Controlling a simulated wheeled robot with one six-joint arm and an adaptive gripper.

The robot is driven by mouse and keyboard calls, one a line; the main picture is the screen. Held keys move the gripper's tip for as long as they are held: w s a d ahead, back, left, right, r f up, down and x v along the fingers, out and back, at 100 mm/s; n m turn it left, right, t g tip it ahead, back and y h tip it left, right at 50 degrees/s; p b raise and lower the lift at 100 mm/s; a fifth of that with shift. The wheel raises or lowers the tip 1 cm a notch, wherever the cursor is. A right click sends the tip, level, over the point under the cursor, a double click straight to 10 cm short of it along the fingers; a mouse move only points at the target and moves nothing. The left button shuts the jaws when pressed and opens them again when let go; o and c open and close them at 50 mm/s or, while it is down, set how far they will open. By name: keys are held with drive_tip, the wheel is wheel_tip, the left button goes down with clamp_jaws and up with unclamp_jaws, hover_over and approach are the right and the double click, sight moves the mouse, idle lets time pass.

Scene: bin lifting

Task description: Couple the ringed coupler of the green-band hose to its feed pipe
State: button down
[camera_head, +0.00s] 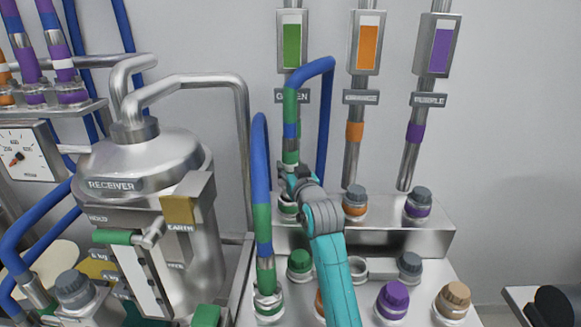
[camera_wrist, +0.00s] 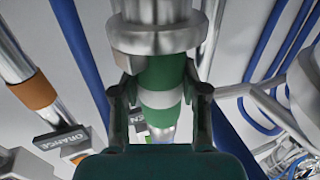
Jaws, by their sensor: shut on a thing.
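My gripper (camera_head: 298,180) is shut on a green-banded piece with a white ring; the wrist view shows this green hose end (camera_wrist: 160,75) between both fingers (camera_wrist: 158,105). A metal collar (camera_wrist: 155,35) adjoins the green part there. In the head view, the held hose (camera_head: 290,110) has green and blue bands and loops over at the top. The green panel (camera_head: 291,45) is above it, with a partly covered GREEN label. A socket (camera_head: 288,208) with a green ring sits just below my gripper. I cannot tell whether the coupler and feed pipe touch.
Another green and blue banded hose (camera_head: 262,215) stands at left, close to my arm. Orange (camera_head: 354,132) and purple (camera_head: 414,133) pipes hang at right above capped sockets. Several coloured caps stand on the front bench. A metal receiver tank (camera_head: 150,165) fills the left.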

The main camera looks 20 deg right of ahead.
sight(293, 144)
drive_tip(key=shift+f, duration=0.1)
drive_tip(key=shift+f, duration=0.95)
drive_tip(key=shift+f, duration=1.15)
idle(0.9)
drive_tip(key=shift+c, duration=0.2)
unclamp_jaws()
drive_tip(key=shift+r, duration=6.05)
